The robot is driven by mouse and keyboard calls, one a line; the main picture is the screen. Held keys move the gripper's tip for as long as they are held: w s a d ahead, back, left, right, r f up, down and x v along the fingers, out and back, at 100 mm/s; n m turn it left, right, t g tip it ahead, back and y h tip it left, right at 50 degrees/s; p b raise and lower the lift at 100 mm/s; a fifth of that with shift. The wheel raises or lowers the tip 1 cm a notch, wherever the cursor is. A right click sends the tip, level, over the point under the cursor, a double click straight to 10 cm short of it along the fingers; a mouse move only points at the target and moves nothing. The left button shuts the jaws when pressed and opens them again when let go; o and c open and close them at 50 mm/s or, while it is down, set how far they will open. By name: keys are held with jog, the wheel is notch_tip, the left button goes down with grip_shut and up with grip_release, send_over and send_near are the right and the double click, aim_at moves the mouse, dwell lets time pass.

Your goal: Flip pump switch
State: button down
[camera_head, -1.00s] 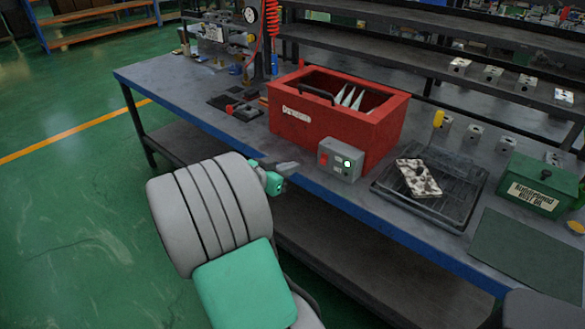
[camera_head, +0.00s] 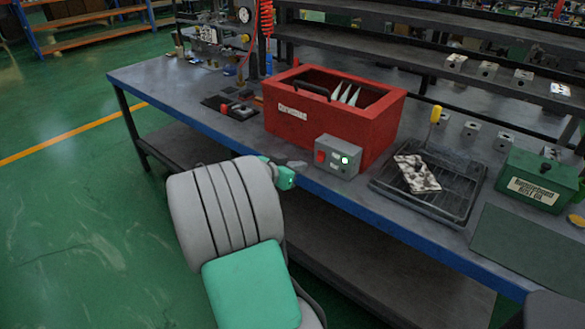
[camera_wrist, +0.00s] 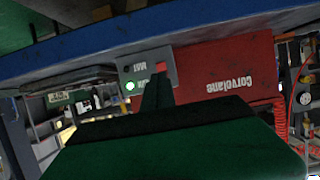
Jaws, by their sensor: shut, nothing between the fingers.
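The pump switch is on a grey control box (camera_head: 338,157) at the front edge of the bench, against the red tank's front. The box has a red switch (camera_head: 320,157) on its left and a lit green lamp (camera_head: 344,159) on its right. My gripper (camera_head: 298,165) is shut and empty, just left of the box and close to it. A gap or contact cannot be told. In the wrist view, which is upside down, the grey box (camera_wrist: 132,70) shows beyond my gripper (camera_wrist: 158,88).
The red tank (camera_head: 290,128) stands behind the box. The blue bench edge (camera_head: 385,219) runs below my gripper. Open floor lies left.

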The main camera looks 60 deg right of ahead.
aim_at(319, 161)
jog(key=x, duration=0.8)
jog(key=shift+d, duration=0.2)
jog(key=shift+f, duration=0.1)
